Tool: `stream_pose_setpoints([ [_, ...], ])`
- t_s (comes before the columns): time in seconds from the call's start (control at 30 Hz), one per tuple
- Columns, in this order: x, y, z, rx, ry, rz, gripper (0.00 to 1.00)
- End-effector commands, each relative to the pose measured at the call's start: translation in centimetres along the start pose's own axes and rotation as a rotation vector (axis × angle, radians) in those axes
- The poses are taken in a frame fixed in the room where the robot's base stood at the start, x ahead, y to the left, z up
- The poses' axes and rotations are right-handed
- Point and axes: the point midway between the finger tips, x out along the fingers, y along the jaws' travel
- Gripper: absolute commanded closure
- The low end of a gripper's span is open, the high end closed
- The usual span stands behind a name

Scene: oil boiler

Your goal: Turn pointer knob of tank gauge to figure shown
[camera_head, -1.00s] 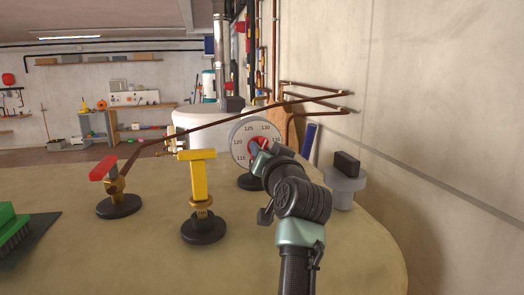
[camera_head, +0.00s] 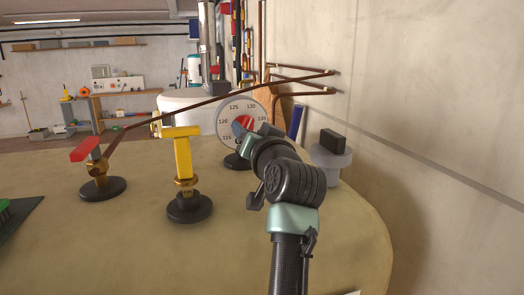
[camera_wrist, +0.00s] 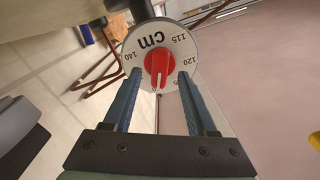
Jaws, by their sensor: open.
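The tank gauge (camera_head: 226,110) is a round white dial with black figures, standing on a dark round base on the bench. In the wrist view the dial (camera_wrist: 176,28) shows "cm", 140, 115 and 120, with another figure partly hidden by a finger. Its red pointer knob (camera_wrist: 158,62) sits at the dial's middle, with a pale line toward the bottom of that picture. My gripper (camera_head: 245,130) is at the dial's face and partly covers the knob (camera_head: 247,121). My gripper (camera_wrist: 160,74) is open, with one blue finger on each side of the knob. Contact cannot be told.
A yellow T-shaped handle (camera_head: 182,150) and a red-handled valve (camera_head: 86,150) stand left of the gauge. A grey round fitting with a black block (camera_head: 331,160) stands right, near the wall. A brown pipe (camera_head: 220,97) runs behind. The bench front (camera_head: 130,255) is clear.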

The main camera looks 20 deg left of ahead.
Motion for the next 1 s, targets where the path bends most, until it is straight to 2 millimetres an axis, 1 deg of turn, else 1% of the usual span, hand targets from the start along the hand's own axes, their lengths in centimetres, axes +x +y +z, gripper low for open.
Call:
stream_pose_setpoints([
  [0.03,-0.9,0.3,0.3,-0.002,0.004,0.002,0.43],
  [0.3,-5.8,0.3,0.4,-0.002,0.004,0.003,0.43],
  [0.5,-8.9,0.2,0.2,-0.001,0.002,0.002,0.43],
  [0.6,-9.9,0.2,0.2,0.000,0.000,0.002,0.43],
  [0.7,-10.5,0.1,0.1,-0.001,0.000,0.002,0.43],
  [1.0,-10.7,0.1,0.1,0.000,-0.002,0.002,0.43],
])
